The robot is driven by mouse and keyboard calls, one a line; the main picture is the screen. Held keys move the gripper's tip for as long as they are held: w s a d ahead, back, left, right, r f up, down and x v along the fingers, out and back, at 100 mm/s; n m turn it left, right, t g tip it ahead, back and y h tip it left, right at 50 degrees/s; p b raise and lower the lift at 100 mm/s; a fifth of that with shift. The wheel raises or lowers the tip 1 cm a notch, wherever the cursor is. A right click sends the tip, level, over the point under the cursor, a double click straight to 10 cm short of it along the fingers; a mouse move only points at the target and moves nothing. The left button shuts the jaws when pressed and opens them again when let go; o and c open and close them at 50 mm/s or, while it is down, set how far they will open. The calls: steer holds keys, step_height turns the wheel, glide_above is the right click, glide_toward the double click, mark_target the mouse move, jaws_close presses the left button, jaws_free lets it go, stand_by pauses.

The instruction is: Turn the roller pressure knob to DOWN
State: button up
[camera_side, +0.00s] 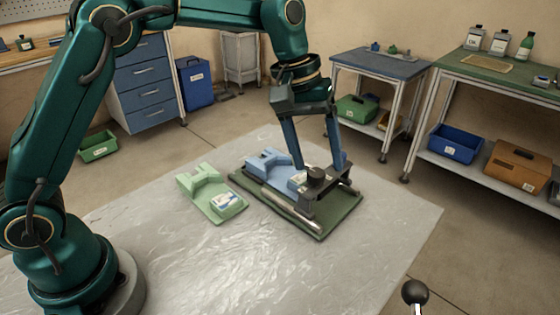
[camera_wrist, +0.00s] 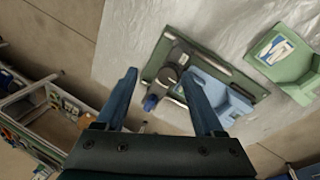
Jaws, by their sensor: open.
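The roller pressure knob (camera_side: 318,174) is a dark round knob on a dark bracket of a green-based device (camera_side: 336,218) on the table. A metal roller (camera_side: 292,209) lies along the device's front. In the wrist view the dark round knob (camera_wrist: 168,74) shows between the finger lines, closer to the right finger. My gripper (camera_side: 316,168) is open, its two blue fingers pointing down on either side of the knob in the side view. Its fingers also show apart in the wrist view (camera_wrist: 158,74). I cannot tell whether they touch the knob. No knob marking is readable.
A light blue cradle (camera_side: 262,160) sits on the device, behind the roller. A pale green cradle (camera_side: 205,190) with a labelled block stands to its left. The grey table (camera_side: 180,260) is clear in front. A black ball-topped lever (camera_side: 414,292) stands in the foreground.

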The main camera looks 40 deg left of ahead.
mark_target(316, 172)
steer(key=m, duration=0.1)
steer(key=m+t, duration=0.1)
steer(key=m, duration=0.1)
steer(key=r+m+y, duration=0.1)
steer(key=shift+s+a+m+t, duration=0.3)
steer(key=shift+s+a, duration=0.05)
steer(key=m, duration=0.2)
steer(key=m+t, duration=0.1)
steer(key=shift+s+a+r, duration=0.1)
steer(key=shift+s+a, duration=0.1)
steer(key=shift+a, duration=0.05)
steer(key=shift+x, duration=2.5)
steer(key=shift+a, duration=0.1)
jaws_close()
